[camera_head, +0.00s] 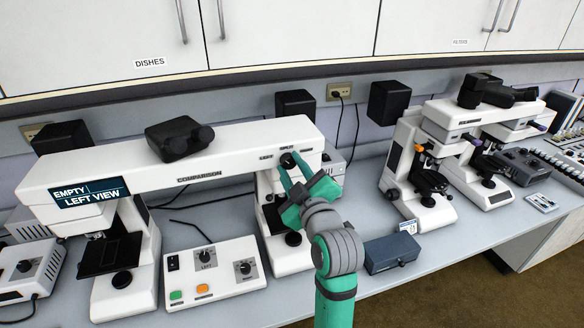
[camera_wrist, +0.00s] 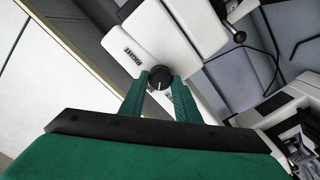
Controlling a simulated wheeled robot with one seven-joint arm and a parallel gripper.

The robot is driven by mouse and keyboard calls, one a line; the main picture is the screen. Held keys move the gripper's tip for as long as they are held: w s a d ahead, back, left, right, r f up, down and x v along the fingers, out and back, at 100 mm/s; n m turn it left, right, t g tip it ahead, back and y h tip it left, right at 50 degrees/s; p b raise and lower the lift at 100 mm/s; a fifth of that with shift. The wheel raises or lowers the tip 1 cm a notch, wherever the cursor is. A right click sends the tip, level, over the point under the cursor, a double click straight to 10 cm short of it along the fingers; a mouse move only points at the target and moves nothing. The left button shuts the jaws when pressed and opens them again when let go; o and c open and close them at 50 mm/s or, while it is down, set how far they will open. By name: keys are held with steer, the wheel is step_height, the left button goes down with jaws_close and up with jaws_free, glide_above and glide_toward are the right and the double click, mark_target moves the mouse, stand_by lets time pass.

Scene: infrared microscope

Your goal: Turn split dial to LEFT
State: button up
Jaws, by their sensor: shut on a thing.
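The split dial (camera_head: 288,160) is a small black knob on the front of the white comparison microscope bridge (camera_head: 120,167), near its right end. My green gripper (camera_head: 291,168) reaches up to it from below right, with its fingers shut on the knob. In the wrist view the split dial (camera_wrist: 160,78) sits between the two green fingertips (camera_wrist: 160,84), with a pale pointer mark on its face. A "RIGHT" label shows beside it, and the other labels are partly hidden by the fingers. The screen (camera_head: 90,192) on the bridge's left end reads "EMPTY | LEFT VIEW".
A control box (camera_head: 214,272) with two knobs and coloured buttons stands below the bridge. A blue-grey box (camera_head: 392,252) lies right of my arm. A second microscope (camera_head: 430,150) stands farther right. White cabinets (camera_head: 280,30) hang above.

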steer(key=shift+n, duration=0.4)
steer(key=o, duration=1)
steer(key=shift+o, duration=0.2)
steer(key=v, duration=1.1)
steer(key=shift+w, duration=0.1)
